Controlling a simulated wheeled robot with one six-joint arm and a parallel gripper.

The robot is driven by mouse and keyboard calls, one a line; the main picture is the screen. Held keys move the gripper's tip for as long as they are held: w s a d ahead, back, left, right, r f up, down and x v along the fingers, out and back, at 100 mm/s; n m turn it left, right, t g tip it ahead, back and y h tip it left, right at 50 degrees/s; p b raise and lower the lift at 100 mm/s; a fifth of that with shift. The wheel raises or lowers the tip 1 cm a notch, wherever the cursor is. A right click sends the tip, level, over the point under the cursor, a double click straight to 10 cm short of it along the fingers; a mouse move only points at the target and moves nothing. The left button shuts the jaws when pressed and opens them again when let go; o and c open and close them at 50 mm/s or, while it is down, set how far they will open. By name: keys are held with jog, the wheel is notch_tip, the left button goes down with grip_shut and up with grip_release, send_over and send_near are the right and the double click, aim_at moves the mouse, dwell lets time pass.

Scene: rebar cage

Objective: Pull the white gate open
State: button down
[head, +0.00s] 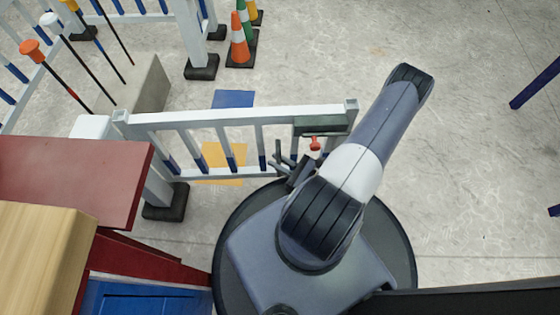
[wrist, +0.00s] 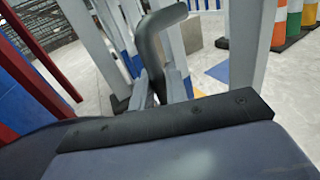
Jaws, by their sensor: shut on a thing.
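The white gate (head: 220,116) spans the middle of the head view. Its slats have blue lower ends, and a dark green box (head: 318,125) sits at the right end of its top rail. My gripper (head: 286,162) is at the near side of the gate's right half, partly hidden by my arm. In the wrist view, my gripper (wrist: 160,88) is shut on a dark bent handle (wrist: 152,46), whose upper end curves to the right. White gate bars stand behind the handle. A small red-topped part (head: 315,145) shows beside my gripper; its use is unclear.
A red tabletop (head: 75,175) and a wooden block (head: 40,255) are at the left, near the gate's left post. Striped cones (head: 240,45) and a concrete slab (head: 150,85) stand beyond the gate. The floor at the right is mostly clear.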

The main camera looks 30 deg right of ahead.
jog(key=shift+s+a, duration=0.2)
jog(key=c, duration=1.5)
grip_release()
jog(key=shift+p+v, duration=1.35)
jog(key=shift+v, duration=4.05)
jog(key=shift+w+f, duration=0.1)
jog(key=shift+b+x, duration=1.35)
jog(key=shift+x, duration=3.95)
